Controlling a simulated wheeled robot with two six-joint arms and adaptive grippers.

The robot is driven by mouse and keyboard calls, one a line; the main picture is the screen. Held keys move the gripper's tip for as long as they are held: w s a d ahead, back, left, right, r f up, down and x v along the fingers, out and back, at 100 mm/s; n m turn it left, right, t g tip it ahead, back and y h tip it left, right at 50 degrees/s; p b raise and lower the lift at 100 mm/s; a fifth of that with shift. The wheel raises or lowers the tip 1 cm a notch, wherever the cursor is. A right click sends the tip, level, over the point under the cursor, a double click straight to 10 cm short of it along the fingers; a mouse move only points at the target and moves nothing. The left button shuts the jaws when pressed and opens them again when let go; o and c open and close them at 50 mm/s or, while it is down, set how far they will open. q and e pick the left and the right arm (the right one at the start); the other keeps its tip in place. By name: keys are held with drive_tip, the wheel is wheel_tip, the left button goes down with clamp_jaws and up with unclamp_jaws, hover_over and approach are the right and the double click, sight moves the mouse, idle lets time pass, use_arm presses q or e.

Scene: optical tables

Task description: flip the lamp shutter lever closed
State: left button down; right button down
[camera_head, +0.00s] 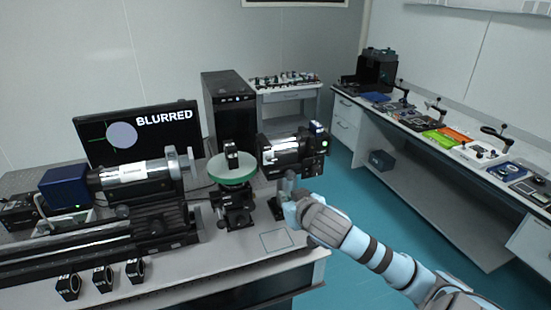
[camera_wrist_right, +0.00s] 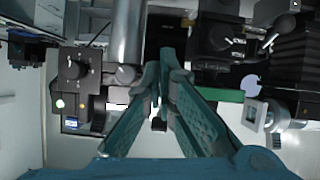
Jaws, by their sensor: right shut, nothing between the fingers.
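A black lamp-like housing (camera_head: 308,147) with a white label stands at the right end of the optical table (camera_head: 215,262) in the head view. I cannot make out its shutter lever there. My right gripper (camera_head: 288,181) is just in front of and below this housing. In the right wrist view my right gripper (camera_wrist_right: 166,62) has its teal fingers drawn together at the tips, with nothing between them. My left gripper is out of view.
A green disc on a black mount (camera_head: 232,168) stands left of my right gripper. A monitor (camera_head: 142,133) reads "BLURRED". Three small black mounts (camera_head: 103,279) stand at the front left. A bare patch of table with a drawn square (camera_head: 277,240) lies near the front edge.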

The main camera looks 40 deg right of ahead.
wheel_tip(320, 180, up, 16)
drive_tip(key=t, duration=0.3)
drive_tip(key=shift+s+a+m+h, duration=0.15)
drive_tip(key=shift+s+m+h, duration=0.05)
drive_tip(key=shift+m+h, duration=0.2)
drive_tip(key=shift+r, duration=0.1)
drive_tip(key=p, duration=0.2)
hover_over(276, 160)
drive_tip(key=w, duration=0.1)
drive_tip(key=shift+f, duration=0.85)
drive_tip(key=f, duration=0.1)
drive_tip(key=s+f, duration=0.1)
drive_tip(key=f, duration=0.1)
drive_tip(key=shift+f+p, duration=0.1)
drive_tip(key=shift+p, duration=0.25)
drive_tip(key=shift+s+f, duration=0.25)
drive_tip(key=shift+s, duration=0.05)
drive_tip(key=shift+w+a+f+t, duration=0.1)
drive_tip(key=shift+w+a+t, duration=0.05)
drive_tip(key=shift+t, duration=0.15)
